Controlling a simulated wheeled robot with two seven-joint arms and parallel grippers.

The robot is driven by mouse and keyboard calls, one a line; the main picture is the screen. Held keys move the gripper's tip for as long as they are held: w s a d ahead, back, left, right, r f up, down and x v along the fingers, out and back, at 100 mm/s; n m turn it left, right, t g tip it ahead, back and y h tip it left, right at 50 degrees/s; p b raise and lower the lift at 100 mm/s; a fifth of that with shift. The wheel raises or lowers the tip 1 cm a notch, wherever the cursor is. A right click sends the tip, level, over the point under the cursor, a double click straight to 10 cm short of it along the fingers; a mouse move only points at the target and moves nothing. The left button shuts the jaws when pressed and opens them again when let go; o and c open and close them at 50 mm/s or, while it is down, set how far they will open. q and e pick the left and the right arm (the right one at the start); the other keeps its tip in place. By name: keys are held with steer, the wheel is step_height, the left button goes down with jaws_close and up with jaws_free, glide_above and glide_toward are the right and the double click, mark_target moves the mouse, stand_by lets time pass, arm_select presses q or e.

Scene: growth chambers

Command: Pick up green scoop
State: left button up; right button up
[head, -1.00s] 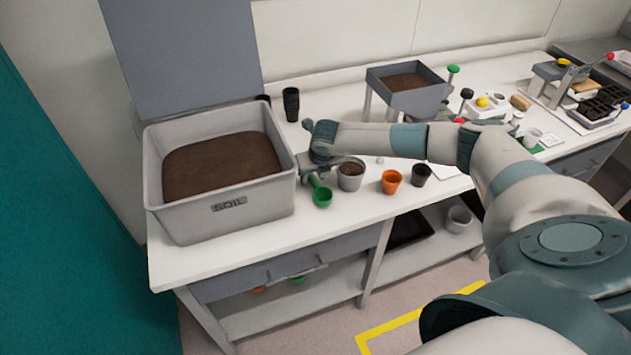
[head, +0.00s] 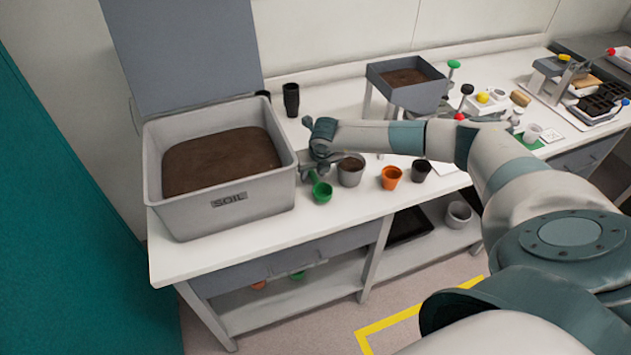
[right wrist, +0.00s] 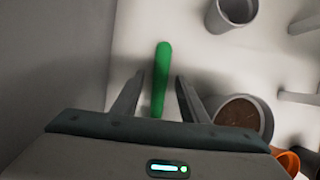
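The green scoop (head: 321,193) lies on the white bench, just right of the soil bin, with its cup toward the bench's front edge. In the right wrist view its green handle (right wrist: 161,82) stands between the two fingers of my right gripper (right wrist: 159,77), with a gap on both sides. In the head view my right gripper (head: 309,165) is low over the bench at the handle end of the scoop. It is open, and its fingers partly hide the handle. My left gripper is not in view.
The grey soil bin (head: 270,205) stands close left of the gripper. A grey pot of soil (head: 350,177) is close on its right, then an orange pot (head: 391,178) and a dark pot (head: 421,171). Black cups (head: 291,100) and a raised grey tray (head: 415,98) stand farther back.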

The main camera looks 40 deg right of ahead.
mark_target(313, 174)
jaws_close()
steer(key=shift+r+p, duration=0.15)
steer(key=shift+p, duration=0.15)
step_height(313, 174, up, 9)
steer(key=b, duration=0.4)
steer(key=shift+b, duration=0.35)
steer(key=shift+r, duration=0.45)
